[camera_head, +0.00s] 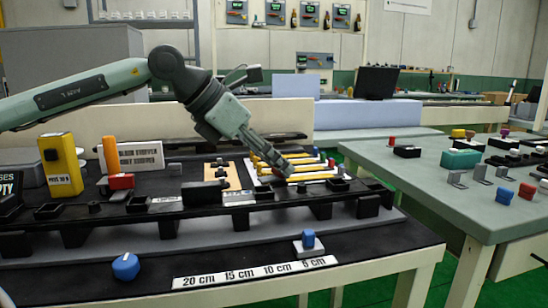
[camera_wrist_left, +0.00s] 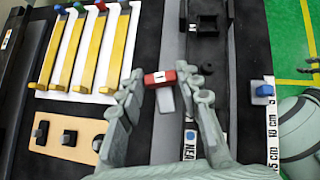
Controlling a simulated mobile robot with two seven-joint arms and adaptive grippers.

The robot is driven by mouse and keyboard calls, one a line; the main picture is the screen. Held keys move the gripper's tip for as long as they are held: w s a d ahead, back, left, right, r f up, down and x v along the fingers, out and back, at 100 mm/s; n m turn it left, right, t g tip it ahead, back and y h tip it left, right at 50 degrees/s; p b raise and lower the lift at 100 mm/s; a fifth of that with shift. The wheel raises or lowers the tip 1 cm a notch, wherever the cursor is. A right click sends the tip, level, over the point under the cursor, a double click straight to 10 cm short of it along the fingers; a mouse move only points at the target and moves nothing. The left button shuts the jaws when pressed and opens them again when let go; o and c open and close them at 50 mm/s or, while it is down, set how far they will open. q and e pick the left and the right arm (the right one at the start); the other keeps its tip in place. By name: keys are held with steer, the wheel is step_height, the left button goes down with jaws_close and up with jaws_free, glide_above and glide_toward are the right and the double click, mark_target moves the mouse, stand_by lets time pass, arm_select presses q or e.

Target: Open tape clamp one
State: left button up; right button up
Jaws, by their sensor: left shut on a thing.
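Tape clamp one is a small red block marked 1 (camera_wrist_left: 160,77), seen in the left wrist view with a grey piece just below it. My left gripper (camera_wrist_left: 161,80) has a finger on each side of the block and is shut on it. In the head view my left gripper (camera_head: 283,170) reaches down at the front edge of the yellow bars (camera_head: 312,177), and its fingers hide most of the clamp. I cannot tell how far the clamp is open. My right gripper is not in view.
A black fixture board (camera_head: 150,208) carries a yellow box (camera_head: 60,165), an orange post (camera_head: 110,155) and black blocks. In front are a blue knob (camera_head: 126,266) and a ruler strip (camera_head: 254,272). A grey-green table (camera_head: 400,185) with small parts stands right, across a gap.

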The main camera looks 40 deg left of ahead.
arm_select(q)
steer(key=o, duration=1.2)
steer(key=shift+c, duration=0.2)
steer(key=shift+r, duration=0.1)
steer(key=shift+v, duration=1.4)
steer(key=v, duration=0.9)
steer(key=shift+s, duration=0.15)
